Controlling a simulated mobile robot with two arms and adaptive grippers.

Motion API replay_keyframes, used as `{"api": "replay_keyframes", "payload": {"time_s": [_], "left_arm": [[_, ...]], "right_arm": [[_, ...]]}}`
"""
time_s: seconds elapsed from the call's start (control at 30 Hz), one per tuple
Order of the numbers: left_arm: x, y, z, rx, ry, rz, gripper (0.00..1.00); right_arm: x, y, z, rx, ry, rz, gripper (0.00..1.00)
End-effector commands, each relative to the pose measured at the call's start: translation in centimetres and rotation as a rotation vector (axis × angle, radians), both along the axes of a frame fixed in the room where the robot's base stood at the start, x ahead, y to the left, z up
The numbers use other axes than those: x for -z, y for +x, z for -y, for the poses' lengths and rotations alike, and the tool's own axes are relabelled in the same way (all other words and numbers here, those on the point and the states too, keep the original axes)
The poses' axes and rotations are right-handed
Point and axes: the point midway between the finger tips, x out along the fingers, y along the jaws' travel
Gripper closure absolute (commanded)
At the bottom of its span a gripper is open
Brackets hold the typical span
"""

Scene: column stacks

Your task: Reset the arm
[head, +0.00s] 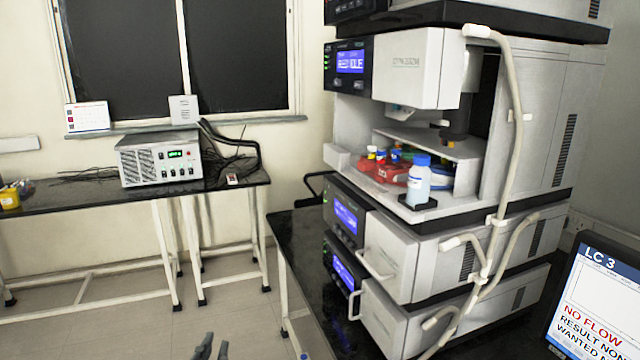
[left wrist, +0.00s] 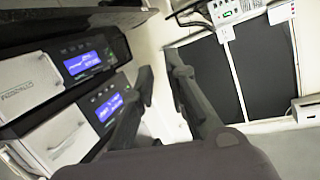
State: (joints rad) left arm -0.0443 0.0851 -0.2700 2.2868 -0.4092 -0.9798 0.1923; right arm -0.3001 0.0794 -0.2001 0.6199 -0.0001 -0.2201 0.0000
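My left gripper (head: 213,346) shows at the bottom edge of the head view, with only its two dark fingertips in sight. They stand apart, low in front of the floor and left of the black bench. In the left wrist view the left gripper (left wrist: 160,78) has its two dark fingers spread with nothing between them. It touches nothing that I can see. My right gripper is in neither view. The arm links are mostly hidden.
A stacked column instrument (head: 430,65) stands on a black bench (head: 292,232). A bottle with a blue cap (head: 419,184) stands in its open bay. A monitor (head: 600,300) is at lower right. A grey box (head: 160,160) sits on the far bench. The floor (head: 130,325) at left is clear.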

Motion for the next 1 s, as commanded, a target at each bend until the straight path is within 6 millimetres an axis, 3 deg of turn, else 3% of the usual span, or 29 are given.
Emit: {"api": "replay_keyframes", "payload": {"time_s": [0.03,0.1,0.3,0.5,0.7,1.0], "left_arm": [[2.9,-1.8,-0.5,-0.005,-0.010,-0.095,0.86],[6.3,-4.2,-1.1,-0.009,-0.023,-0.219,0.86],[14.3,-12.7,-1.9,0.003,-0.057,-0.563,0.86],[18.5,-20.4,-2.1,0.033,-0.078,-0.824,0.86],[20.9,-26.9,-2.0,0.072,-0.093,-1.031,0.86],[29.8,-24.9,-1.6,0.071,-0.090,-1.056,0.86]], "right_arm": [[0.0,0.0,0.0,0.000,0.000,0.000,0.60],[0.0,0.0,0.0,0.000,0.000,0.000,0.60],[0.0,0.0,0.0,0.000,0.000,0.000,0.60],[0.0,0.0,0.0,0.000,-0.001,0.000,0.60],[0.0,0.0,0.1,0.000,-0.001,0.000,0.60],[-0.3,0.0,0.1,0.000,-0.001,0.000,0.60]]}}
